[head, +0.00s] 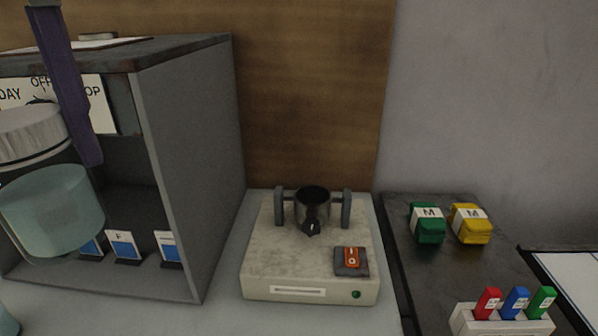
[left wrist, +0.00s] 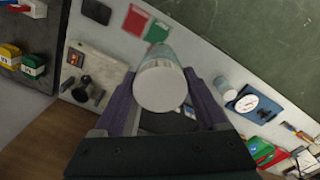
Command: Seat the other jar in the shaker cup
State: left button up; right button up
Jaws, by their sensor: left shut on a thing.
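My left gripper (left wrist: 164,84) is shut on a jar with a pale lid and a teal, see-through body. In the left wrist view the jar (left wrist: 161,82) sits between the two purple fingers. In the head view the held jar (head: 52,208) is raised at the far left, in front of the grey cabinet. The dark shaker cup (head: 312,198) stands between two grey posts on the pale shaker base (head: 270,255). It is well right of the held jar and no jar shows in it. The cup also shows in the left wrist view (left wrist: 83,90). My right gripper is not in view.
The open grey cabinet (head: 195,170) holds several blue-and-white cards. A dark mat (head: 405,220) right of the shaker carries green and yellow blocks. A white rack (head: 490,322) holds coloured tags. Another jar (left wrist: 223,88) stands near a blue dial device (left wrist: 256,103).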

aim_at(315, 201)
jog(key=i+l, duration=1.05)
jog(key=l, duration=0.2)
